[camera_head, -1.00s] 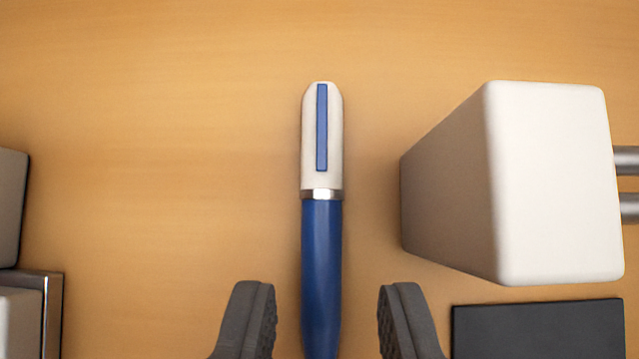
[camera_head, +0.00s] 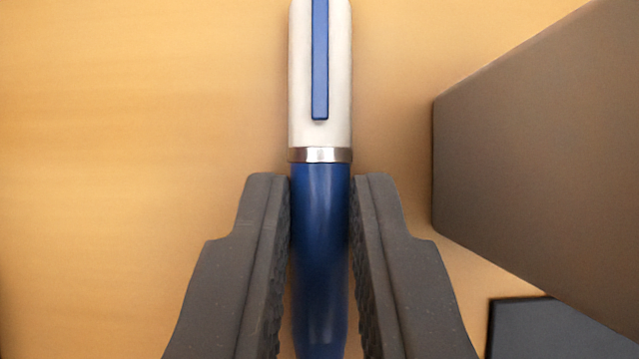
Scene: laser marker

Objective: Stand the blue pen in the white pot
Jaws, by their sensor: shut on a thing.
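The blue pen (camera_head: 321,215) lies on the wooden surface, its white cap with a blue clip and silver ring towards the top of the view. The top end of the cap runs to the picture's edge. My gripper (camera_head: 321,185) has its two dark fingers on both sides of the blue barrel, just below the silver ring, and is shut on it. The lower end of the pen is cut off by the frame. The white pot is not in view.
A large block (camera_head: 540,150), now in shadow, stands close to the right of my right finger. A dark flat thing (camera_head: 545,325) lies at the lower right. The wooden surface (camera_head: 130,130) on the left is clear.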

